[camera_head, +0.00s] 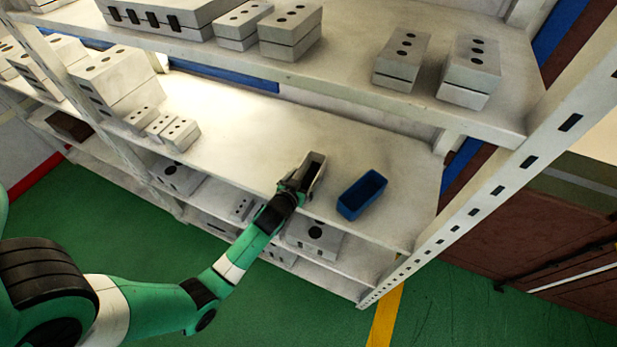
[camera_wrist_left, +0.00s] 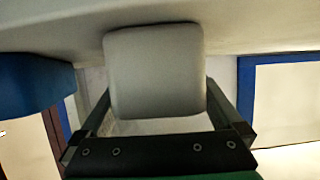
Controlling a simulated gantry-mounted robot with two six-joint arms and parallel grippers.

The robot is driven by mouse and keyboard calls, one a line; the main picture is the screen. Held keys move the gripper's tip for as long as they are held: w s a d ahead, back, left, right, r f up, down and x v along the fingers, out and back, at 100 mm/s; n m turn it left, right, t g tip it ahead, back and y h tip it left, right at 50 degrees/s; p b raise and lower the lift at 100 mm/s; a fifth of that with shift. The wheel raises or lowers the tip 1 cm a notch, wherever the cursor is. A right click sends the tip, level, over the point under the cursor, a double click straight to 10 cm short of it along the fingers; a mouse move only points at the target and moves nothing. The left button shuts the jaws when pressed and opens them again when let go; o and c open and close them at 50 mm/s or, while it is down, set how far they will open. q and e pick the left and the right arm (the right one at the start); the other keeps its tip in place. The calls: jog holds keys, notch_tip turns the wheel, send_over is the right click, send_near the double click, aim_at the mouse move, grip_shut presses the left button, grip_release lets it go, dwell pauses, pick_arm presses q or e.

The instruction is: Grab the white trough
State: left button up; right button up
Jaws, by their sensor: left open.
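The white trough (camera_head: 316,163) stands on the middle shelf, its long opening facing up. My left gripper (camera_head: 294,184) is at the trough's near end. In the left wrist view the trough's pale end face (camera_wrist_left: 155,72) fills the space between my two open fingers, one along each side. I cannot tell whether the fingers touch its walls. The fingertips are hidden behind the trough in that view. My right gripper is in neither view.
A blue trough (camera_head: 362,194) stands just right of the white one on the same shelf (camera_head: 262,132). Grey mould blocks (camera_head: 180,134) stand to the left. The upper shelf (camera_head: 340,75) holds more blocks overhead. A perforated upright (camera_head: 480,195) bounds the right side.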

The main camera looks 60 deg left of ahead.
aim_at(306, 185)
pick_arm(q)
jog(key=shift+w+a+f, duration=0.2)
jog(key=shift+w+a, duration=0.1)
jog(key=shift+w, duration=0.05)
jog(key=c, duration=1.2)
jog(key=shift+o, duration=0.2)
jog(key=shift+r, duration=0.5)
jog(key=r, duration=0.1)
jog(key=r+p, duration=0.1)
jog(key=r, duration=0.1)
jog(key=shift+s+d+r, duration=0.15)
jog(key=shift+s+d, duration=0.05)
jog(key=shift+s, duration=0.1)
jog(key=s+r, duration=0.1)
jog(key=s+d+r+p, duration=0.1)
jog(key=r, duration=0.1)
jog(key=s+r, duration=0.1)
jog(key=shift+s+d+r+p, duration=0.1)
jog(key=shift+d+r+p, duration=0.05)
jog(key=shift+d+p, duration=0.25)
jog(key=s+a+v, duration=0.1)
jog(key=v, duration=0.9)
jog(key=shift+s+r, duration=0.25)
jog(key=shift+r, duration=0.15)
